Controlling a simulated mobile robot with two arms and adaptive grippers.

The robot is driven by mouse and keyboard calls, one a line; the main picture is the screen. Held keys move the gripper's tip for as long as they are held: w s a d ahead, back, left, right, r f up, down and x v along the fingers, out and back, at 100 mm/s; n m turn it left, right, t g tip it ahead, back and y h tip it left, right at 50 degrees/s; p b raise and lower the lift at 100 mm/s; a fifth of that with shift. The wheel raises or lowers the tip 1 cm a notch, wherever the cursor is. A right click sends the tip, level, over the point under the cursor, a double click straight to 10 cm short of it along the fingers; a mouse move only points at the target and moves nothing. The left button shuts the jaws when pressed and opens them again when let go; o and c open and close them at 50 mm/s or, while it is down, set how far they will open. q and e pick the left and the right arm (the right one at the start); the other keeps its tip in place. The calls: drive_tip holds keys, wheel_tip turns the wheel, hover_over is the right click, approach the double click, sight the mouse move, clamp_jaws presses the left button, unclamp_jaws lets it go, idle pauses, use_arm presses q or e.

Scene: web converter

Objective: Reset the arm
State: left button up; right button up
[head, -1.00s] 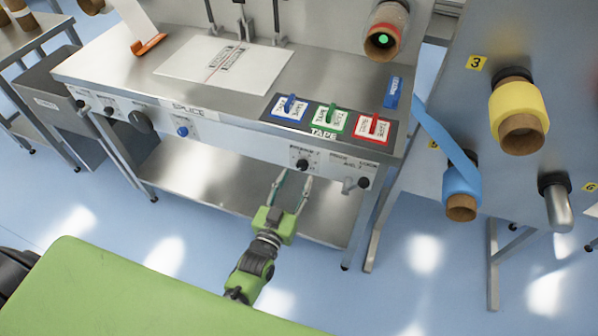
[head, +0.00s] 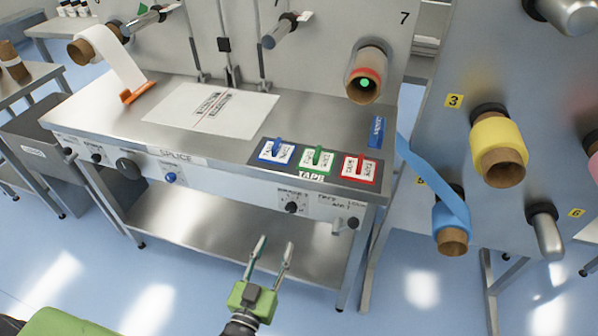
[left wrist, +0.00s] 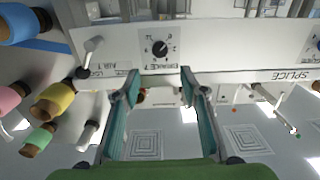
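My left gripper (head: 272,255) is green with two long fingers. It points up towards the front of the steel splice table (head: 110,105). In the head view its fingertips are apart, below the black knob (head: 291,207) on the front panel. The left wrist view shows both fingers (left wrist: 158,78) spread wide with nothing between them, and the knob (left wrist: 160,48) beyond the tips. The gripper appears apart from the panel. My right gripper is not in view.
Blue, green and red tape switches (head: 317,158) sit on the table's right side. A white sheet (head: 212,108) lies on top. A rack at right holds a yellow roll (head: 498,140) and a blue roll (head: 451,215). Blue floor is open in front.

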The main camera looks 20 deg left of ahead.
use_arm(q)
drive_tip(key=s+d+f+m+g+h, duration=0.1)
drive_tip(key=s+f+g, duration=0.5)
drive_tip(key=f, duration=0.8)
drive_tip(key=s+f+m+g, duration=0.1)
drive_tip(key=s+f+g, duration=0.2)
drive_tip(key=s+f, duration=0.85)
drive_tip(key=s+a+f+g, duration=0.3)
drive_tip(key=s+f+g, duration=0.1)
drive_tip(key=s+f, duration=0.4)
drive_tip(key=s+a+f+g+y, duration=0.1)
drive_tip(key=s+a+f+g, duration=0.3)
drive_tip(key=s+f, duration=0.5)
drive_tip(key=s, duration=0.4)
drive_tip(key=shift+y, duration=0.3)
drive_tip(key=shift+f, duration=0.1)
drive_tip(key=shift+c, duration=0.3)
